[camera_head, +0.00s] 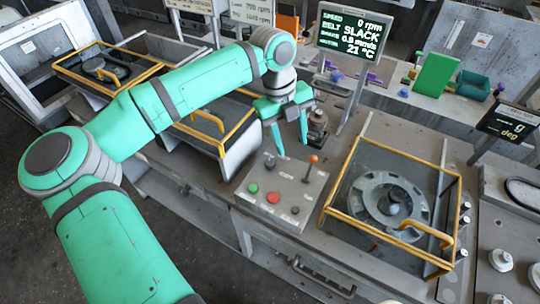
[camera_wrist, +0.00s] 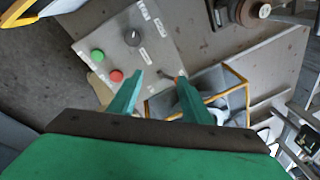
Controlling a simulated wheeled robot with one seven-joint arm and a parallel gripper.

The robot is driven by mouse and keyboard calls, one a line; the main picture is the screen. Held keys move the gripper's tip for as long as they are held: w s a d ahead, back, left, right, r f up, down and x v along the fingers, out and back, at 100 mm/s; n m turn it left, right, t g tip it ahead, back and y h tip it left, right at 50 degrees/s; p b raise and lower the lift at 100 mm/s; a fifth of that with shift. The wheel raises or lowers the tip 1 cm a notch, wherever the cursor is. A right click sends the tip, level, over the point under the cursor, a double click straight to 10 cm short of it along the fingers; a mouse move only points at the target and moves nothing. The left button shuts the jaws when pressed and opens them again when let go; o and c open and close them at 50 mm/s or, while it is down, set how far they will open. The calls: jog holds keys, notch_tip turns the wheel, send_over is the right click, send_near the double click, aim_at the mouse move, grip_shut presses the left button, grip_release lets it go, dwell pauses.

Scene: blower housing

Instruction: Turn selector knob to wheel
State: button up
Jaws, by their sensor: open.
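The selector knob (camera_head: 270,163) is a small black knob at the back left of the grey control panel (camera_head: 289,217). In the wrist view the knob (camera_wrist: 132,38) stands on the panel beyond my fingertips, with small white labels beside it that are too blurred to read. I cannot tell which position it points to. My gripper (camera_head: 292,148) is open and empty above the panel's back edge, apart from the knob. In the wrist view its green fingers (camera_wrist: 160,78) are spread, with the knob up and left of them.
The panel also bears a green button (camera_head: 253,188), a red button (camera_head: 273,197) and an orange-tipped lever (camera_head: 312,160) near my fingers. A yellow-framed guard (camera_head: 345,216) covers a grey wheel (camera_head: 361,194) at right. The display (camera_head: 349,33) reads 0 rpm, belt SLACK.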

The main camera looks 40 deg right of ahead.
jog(key=r+n+t+y, duration=0.1)
jog(key=r+t, duration=0.1)
send_over(269, 161)
jog(key=shift+y, duration=0.3)
notch_tip(269, 161, down, 11)
jog(key=shift+f, duration=0.1)
jog(key=shift+w, duration=0.1)
jog(key=c, duration=1)
